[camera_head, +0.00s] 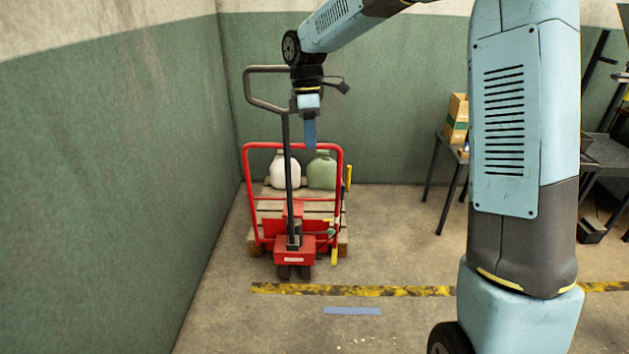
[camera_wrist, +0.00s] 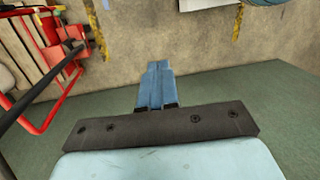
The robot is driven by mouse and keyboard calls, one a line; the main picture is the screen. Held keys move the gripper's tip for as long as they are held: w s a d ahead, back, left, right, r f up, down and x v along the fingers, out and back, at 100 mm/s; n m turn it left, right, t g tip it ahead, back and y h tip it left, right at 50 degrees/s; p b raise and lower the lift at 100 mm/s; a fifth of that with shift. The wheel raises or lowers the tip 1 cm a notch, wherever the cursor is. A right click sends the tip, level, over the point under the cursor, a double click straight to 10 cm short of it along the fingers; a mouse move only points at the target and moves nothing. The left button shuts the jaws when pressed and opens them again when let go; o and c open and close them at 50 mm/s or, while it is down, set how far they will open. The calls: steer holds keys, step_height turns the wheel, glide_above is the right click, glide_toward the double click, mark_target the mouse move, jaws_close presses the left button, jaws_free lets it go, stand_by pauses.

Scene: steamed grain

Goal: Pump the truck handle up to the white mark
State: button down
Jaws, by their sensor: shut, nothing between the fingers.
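The truck is a red pallet truck (camera_head: 294,251) at the left of the head view, near the wall corner. Its dark handle (camera_head: 289,165) stands upright, with a grey loop grip (camera_head: 262,104) at the top. My gripper (camera_head: 310,143) is shut and empty, pointing down just right of the handle shaft and below the height of the loop's top. Part of the loop is hidden behind my wrist. In the wrist view my blue fingers (camera_wrist: 158,68) are together, with the dark shaft (camera_wrist: 40,88) apart from them at left. I cannot make out a white mark.
A wooden pallet (camera_head: 318,208) carries a white jug (camera_head: 285,172) and a green jug (camera_head: 322,173) behind a red frame (camera_head: 247,178). The green wall (camera_head: 120,180) is close at left. A table with boxes (camera_head: 457,118) stands right. Floor in front is clear.

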steer(key=s+f, duration=0.5)
steer(key=f, duration=0.6)
steer(key=shift+s+d+f, duration=0.15)
steer(key=shift+s+d, duration=0.1)
steer(key=shift+d, duration=0.2)
steer(key=shift+w, duration=0.1)
stand_by(1.1)
